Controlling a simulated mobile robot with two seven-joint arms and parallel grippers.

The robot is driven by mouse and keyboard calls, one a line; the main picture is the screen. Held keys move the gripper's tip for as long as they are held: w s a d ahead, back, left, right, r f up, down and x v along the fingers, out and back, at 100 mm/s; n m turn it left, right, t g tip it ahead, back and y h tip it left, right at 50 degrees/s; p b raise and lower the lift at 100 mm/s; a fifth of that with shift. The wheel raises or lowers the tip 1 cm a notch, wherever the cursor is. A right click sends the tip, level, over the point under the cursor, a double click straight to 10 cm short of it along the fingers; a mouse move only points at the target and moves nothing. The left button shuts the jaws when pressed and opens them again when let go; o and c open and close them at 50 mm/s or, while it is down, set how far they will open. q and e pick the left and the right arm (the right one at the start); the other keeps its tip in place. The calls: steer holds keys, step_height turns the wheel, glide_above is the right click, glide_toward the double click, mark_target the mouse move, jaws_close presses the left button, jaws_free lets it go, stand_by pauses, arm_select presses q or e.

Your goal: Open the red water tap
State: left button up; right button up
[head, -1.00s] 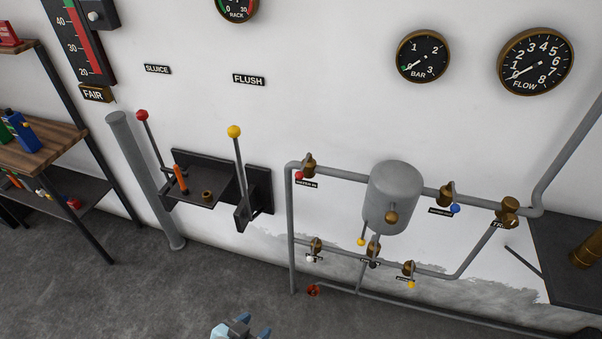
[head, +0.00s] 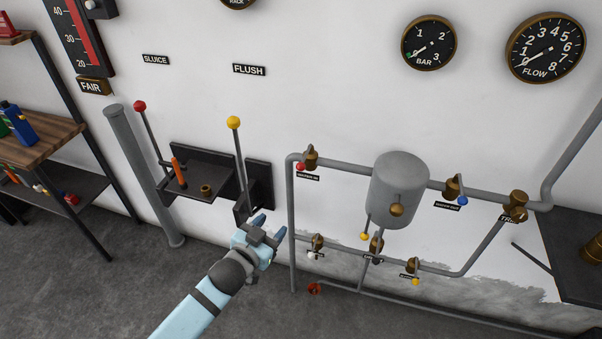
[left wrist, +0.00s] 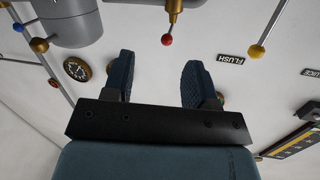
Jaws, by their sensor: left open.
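The red water tap (head: 301,167) has a red knob on a brass valve, at the upper left corner of the grey pipework on the wall. It also shows in the left wrist view (left wrist: 167,40), with its red knob hanging beyond and between the two fingers. My left gripper (head: 270,228) is open and empty, below and to the left of the tap and apart from it. Its two blue fingers (left wrist: 158,75) stand wide apart in the left wrist view. My right gripper is in neither view.
A grey tank (head: 399,185) and taps with blue (head: 462,201), yellow (head: 415,282) and white (head: 312,255) knobs sit on the same pipework. The yellow-knobbed flush lever (head: 234,123) rises left of the tap, close to my left gripper. A dark shelf (head: 580,260) stands at the right.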

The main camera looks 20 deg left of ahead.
arm_select(q)
steer(key=t, duration=0.2)
glide_toward(298, 169)
steer(key=s, duration=0.2)
steer(key=w, duration=0.4)
steer(key=w+d, duration=0.1)
steer(key=w, duration=0.7)
steer(key=shift+w+d+r+p, duration=0.15)
steer(key=shift+d+r+p, duration=0.1)
steer(key=shift+d+p, duration=0.15)
steer(key=shift+w, duration=0.55)
jaws_close()
